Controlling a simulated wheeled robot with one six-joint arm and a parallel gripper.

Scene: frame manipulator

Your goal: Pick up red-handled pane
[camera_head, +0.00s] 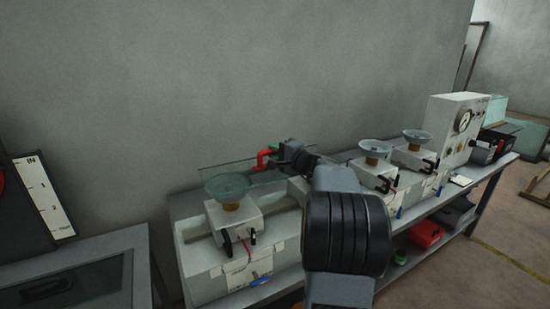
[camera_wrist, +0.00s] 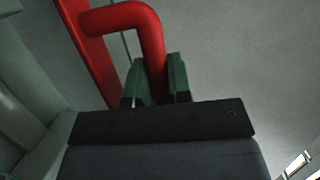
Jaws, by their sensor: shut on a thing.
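The glass pane (camera_head: 218,174) is a clear, greenish sheet in the head view, held above the left part of the workbench. Its red handle (camera_head: 263,158) sticks up near the pane's right end. In the wrist view the red handle (camera_wrist: 124,17) is a bent bar on a red plate. My gripper (camera_head: 280,160) is shut on the handle; its green finger pads (camera_wrist: 160,80) press on both sides of the bar in the wrist view. The pane's far edge and part behind my arm are hidden.
Below the pane stands a white fixture with a suction-cup-like dish (camera_head: 228,186). Two similar dishes (camera_head: 374,148) (camera_head: 417,136) stand farther right. A white box with a gauge (camera_head: 458,126) is at the bench's right end. A grey wall rises close behind the bench.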

